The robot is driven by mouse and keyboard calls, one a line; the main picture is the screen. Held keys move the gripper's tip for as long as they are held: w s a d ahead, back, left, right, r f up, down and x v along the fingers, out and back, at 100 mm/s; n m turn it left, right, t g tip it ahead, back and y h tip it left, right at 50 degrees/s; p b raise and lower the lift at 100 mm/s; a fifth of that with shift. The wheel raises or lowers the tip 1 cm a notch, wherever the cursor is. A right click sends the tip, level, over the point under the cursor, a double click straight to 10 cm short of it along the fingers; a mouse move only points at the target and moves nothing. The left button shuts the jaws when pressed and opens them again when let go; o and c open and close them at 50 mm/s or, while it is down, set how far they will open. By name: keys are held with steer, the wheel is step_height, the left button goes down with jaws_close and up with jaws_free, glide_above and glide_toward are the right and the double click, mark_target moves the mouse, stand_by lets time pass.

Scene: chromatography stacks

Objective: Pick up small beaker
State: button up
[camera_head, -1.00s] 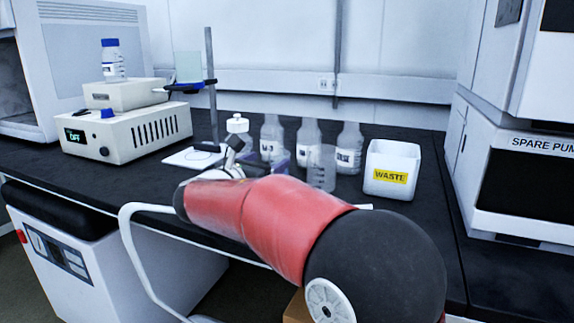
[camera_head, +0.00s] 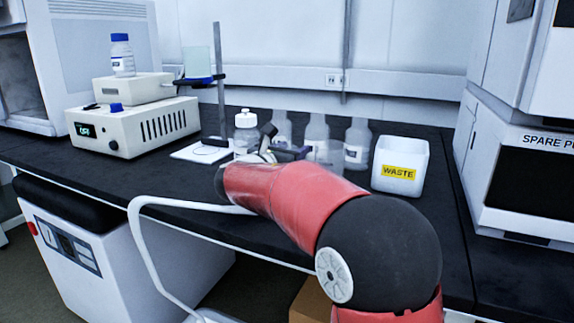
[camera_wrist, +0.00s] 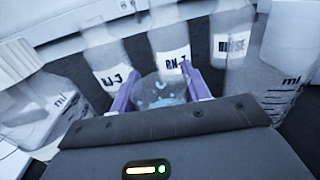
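A small clear beaker (camera_wrist: 160,88) with pale blue specks shows in the wrist view, between and just beyond the purple fingers of my gripper (camera_wrist: 158,78). The fingers stand apart, one on each side of it; I see no clear contact. In the head view my gripper (camera_head: 288,151) is low over the black bench, and my red arm hides the small beaker. A larger clear graduated beaker (camera_wrist: 280,85) stands close on the right in the wrist view.
Several labelled bottles stand behind, including the RN-labelled one (camera_wrist: 172,45). A white-capped bottle (camera_head: 246,130) is left of my gripper. The white waste bin (camera_head: 401,160) is to the right, and a stirrer box (camera_head: 135,128) is far left. The bench is clear in front.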

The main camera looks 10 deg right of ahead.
steer(key=c, duration=0.5)
steer(key=shift+r, duration=0.15)
